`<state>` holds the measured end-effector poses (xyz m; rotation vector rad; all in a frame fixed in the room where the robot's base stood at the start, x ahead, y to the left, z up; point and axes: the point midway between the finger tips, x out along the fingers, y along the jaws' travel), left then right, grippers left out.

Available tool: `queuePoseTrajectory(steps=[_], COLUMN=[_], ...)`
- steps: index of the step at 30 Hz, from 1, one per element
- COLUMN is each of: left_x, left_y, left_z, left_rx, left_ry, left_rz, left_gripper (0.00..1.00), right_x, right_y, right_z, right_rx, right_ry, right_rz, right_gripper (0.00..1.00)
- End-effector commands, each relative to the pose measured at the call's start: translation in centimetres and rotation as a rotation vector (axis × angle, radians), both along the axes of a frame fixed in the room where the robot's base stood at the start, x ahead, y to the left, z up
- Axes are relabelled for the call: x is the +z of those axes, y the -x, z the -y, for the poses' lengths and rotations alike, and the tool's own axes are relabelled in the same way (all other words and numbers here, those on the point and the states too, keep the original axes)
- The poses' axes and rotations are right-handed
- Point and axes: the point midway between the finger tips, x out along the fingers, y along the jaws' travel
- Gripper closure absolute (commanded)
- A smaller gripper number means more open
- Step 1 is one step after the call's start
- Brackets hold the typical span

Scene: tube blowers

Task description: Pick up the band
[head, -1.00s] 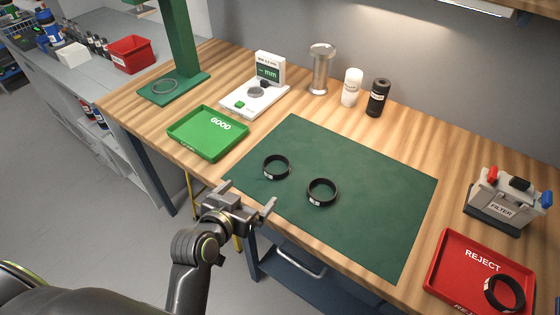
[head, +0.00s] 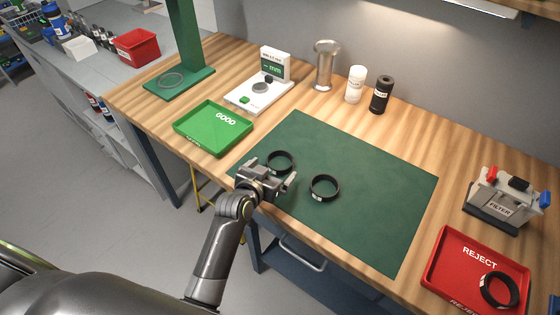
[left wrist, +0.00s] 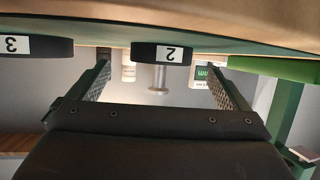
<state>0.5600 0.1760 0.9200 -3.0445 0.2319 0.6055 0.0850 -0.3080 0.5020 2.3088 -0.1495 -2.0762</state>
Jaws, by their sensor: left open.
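Two black bands lie flat on the green mat (head: 370,170). The left band (head: 281,162) is just beyond my left gripper (head: 268,178) in the head view. The other band (head: 325,188) lies to its right. The band labelled 3 (left wrist: 37,47) is at the left there. The left gripper is empty and low at the mat's front edge. A third band (head: 500,290) lies in the red REJECT tray (head: 440,262). My right gripper is not in view.
A green GOOD tray (head: 190,134) and a white gauge with a display (head: 260,88) stand left of the mat. A metal cylinder (head: 325,68), a white bottle (head: 355,85) and a black bottle (head: 381,95) stand behind. A FILTER box (head: 500,203) is at the right.

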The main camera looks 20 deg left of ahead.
Motion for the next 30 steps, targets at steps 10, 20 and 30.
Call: queuePoseTrajectory(steps=[10, 20, 30], left_x=[-1.3, -1.6, -1.6], left_y=[-3.4, -3.9, -3.8], left_z=[0.4, 0.4, 0.4], left_rx=[0.000, 0.001, 0.001], left_ry=[-0.001, -0.001, -0.001], left_rz=[-0.001, 0.001, 0.000], left_gripper=[0.02, 0.02, 0.42], right_x=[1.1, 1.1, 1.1], right_y=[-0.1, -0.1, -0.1], right_z=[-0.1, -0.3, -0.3], right_rx=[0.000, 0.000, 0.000], right_ry=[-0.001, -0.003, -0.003], right_rz=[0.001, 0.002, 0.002], right_gripper=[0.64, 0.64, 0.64])
